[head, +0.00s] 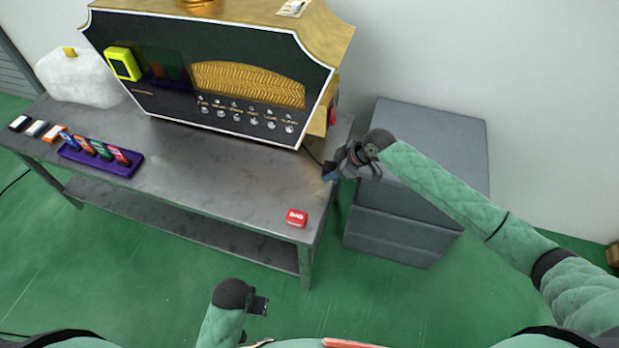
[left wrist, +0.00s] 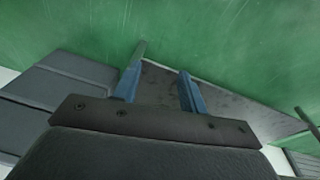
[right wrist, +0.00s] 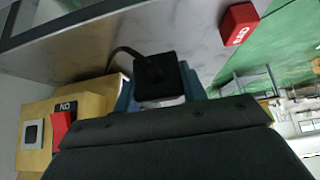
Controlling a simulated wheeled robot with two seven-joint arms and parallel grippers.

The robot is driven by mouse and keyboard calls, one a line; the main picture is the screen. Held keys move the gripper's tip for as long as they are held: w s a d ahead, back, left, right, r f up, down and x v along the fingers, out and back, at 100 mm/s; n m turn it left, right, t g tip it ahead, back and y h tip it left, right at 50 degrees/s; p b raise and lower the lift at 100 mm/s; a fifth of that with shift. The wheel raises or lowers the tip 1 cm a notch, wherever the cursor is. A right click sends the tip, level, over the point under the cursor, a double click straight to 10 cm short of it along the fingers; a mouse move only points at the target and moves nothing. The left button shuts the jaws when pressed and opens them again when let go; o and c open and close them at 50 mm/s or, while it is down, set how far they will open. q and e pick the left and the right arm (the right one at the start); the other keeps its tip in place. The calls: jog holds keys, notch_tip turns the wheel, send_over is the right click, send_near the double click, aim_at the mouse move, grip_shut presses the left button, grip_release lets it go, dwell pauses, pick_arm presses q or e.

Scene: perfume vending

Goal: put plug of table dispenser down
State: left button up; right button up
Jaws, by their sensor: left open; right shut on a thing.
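The plug (right wrist: 157,78) is a black block with a black cord, and it sits between the fingers of my right gripper (right wrist: 165,90) in the right wrist view. In the head view my right gripper (head: 330,172) is at the right end of the grey table, beside the dispenser, shut on the plug. The dispenser (head: 150,70) is a large black and gold machine on the table. A red switch on its gold side shows in the right wrist view (right wrist: 62,128). My left gripper (head: 259,305) is open and empty, low in front of the table; its spread fingers show in the left wrist view (left wrist: 160,85).
A red box (head: 297,218) lies near the table's front right corner. A purple tray (head: 75,156) with several coloured items is at the left. A grey cabinet (head: 440,130) stands right of the table (head: 215,180). The table's middle front is clear.

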jog(key=p, duration=0.2)
send_over(304, 182)
jog(key=d, duration=0.2)
jog(key=f, duration=0.4)
jog(key=shift+s+f, duration=0.3)
jog(key=shift+s, duration=0.1)
jog(key=shift+f, duration=0.4)
notch_tip(304, 182, down, 3)
jog(key=shift+f+p, duration=0.15)
jog(key=shift+p, duration=0.55)
pick_arm(q)
notch_tip(304, 182, down, 15)
jog(key=s+a, duration=0.1)
jog(key=s, duration=0.1)
jog(key=shift+s+a+f, duration=0.15)
jog(key=shift+a+f, duration=0.05)
jog(key=shift+a, duration=0.05)
jog(key=shift+r, duration=0.1)
pick_arm(e)
jog(key=shift+f, duration=0.2)
pick_arm(q)
jog(key=shift+w+d+r, duration=0.15)
jog(key=shift+w+r, duration=0.15)
jog(key=shift+r, duration=0.15)
jog(key=shift+r, duration=0.2)
pick_arm(e)
jog(key=shift+f, duration=0.1)
